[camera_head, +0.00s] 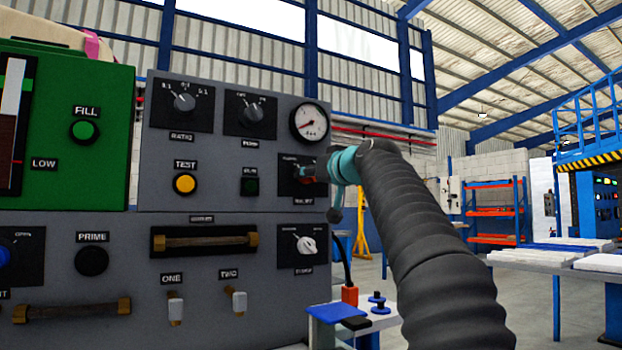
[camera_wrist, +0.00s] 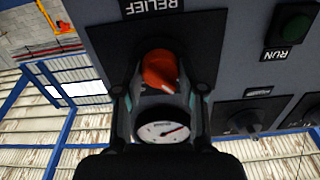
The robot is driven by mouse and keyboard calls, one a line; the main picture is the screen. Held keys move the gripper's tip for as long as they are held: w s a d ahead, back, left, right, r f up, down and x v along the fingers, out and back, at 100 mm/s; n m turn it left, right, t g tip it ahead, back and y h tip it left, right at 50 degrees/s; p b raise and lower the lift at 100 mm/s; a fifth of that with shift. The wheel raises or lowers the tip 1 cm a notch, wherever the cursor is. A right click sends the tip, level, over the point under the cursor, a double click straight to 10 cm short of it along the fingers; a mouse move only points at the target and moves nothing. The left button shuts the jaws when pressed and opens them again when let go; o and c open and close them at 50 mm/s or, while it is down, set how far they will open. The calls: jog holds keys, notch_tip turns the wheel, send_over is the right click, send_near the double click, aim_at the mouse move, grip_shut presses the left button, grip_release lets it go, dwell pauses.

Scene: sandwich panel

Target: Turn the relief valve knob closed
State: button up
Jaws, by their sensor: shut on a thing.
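The relief valve knob (camera_wrist: 158,66) is orange-red with a white pointer mark and sits on a black plate labelled RELIEF, which appears upside down in the wrist view. In that view the white mark points down and slightly right. My gripper (camera_wrist: 161,78) has one finger on each side of the knob and is shut on it. In the head view the knob (camera_head: 302,172) shows as a small red piece on the panel's right side. My gripper (camera_head: 322,170) reaches it from the right and hides part of the knob and plate.
A round pressure gauge (camera_head: 310,122) sits just above the relief plate. A green RUN button (camera_head: 250,186) is to its left, and a white knob (camera_head: 306,245) is below. A wooden-grip handle (camera_head: 205,241) sticks out at lower left.

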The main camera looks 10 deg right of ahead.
jog(key=shift+n, duration=0.6)
jog(key=o, duration=1.1)
jog(key=shift+o, duration=0.2)
jog(key=v, duration=1.2)
jog(key=shift+a, duration=0.1)
